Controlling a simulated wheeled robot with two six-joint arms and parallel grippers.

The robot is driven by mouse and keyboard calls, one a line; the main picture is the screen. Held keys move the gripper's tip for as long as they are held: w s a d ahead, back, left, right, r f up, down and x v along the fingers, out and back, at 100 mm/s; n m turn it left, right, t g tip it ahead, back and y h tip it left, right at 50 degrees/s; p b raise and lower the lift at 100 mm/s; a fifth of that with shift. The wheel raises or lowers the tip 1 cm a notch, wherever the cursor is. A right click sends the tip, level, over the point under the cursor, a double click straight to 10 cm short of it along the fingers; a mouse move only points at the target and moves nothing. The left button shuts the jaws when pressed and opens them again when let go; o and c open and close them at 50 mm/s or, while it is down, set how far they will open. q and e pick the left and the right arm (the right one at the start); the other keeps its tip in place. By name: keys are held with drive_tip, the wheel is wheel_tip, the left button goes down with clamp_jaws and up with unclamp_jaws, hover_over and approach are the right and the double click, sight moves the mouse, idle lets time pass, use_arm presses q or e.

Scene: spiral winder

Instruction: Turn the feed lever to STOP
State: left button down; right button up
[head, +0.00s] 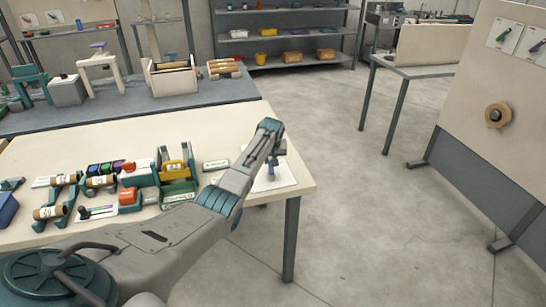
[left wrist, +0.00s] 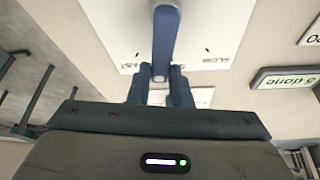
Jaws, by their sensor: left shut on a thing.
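The feed lever (left wrist: 165,38) is a blue bar over a white plate (left wrist: 112,32) in the left wrist view. Its near end lies between the fingers of my left gripper (left wrist: 159,76), which are shut on it. Small dark marks and printed words sit on the plate on both sides of the lever; the words appear upside down and are only partly readable. In the head view the white plate (head: 286,183) lies at the right end of the table, with my left arm reaching over it and hiding much of the lever. My right gripper is not in view.
A small label sign (head: 216,165) lies left of the plate. A board (head: 520,105) with a tape roll stands at right. Floor right of the table is clear.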

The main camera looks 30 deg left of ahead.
sight(271, 169)
use_arm(q)
drive_tip(key=shift+s+a+n+g+y+p, duration=0.15)
drive_tip(key=shift+n+y, duration=0.05)
drive_tip(key=shift+n, duration=0.35)
drive_tip(key=shift+s+a+n+g+y+p, duration=0.1)
drive_tip(key=shift+a+n+g+y+p, duration=0.1)
drive_tip(key=shift+n, duration=0.35)
drive_tip(key=c, duration=1.3)
unclamp_jaws()
drive_tip(key=b+v, duration=0.1)
drive_tip(key=v, duration=0.9)
drive_tip(key=shift+s+d+r+b, duration=0.1)
drive_tip(key=shift+s+r+b, duration=0.05)
drive_tip(key=shift+r+b, duration=0.2)
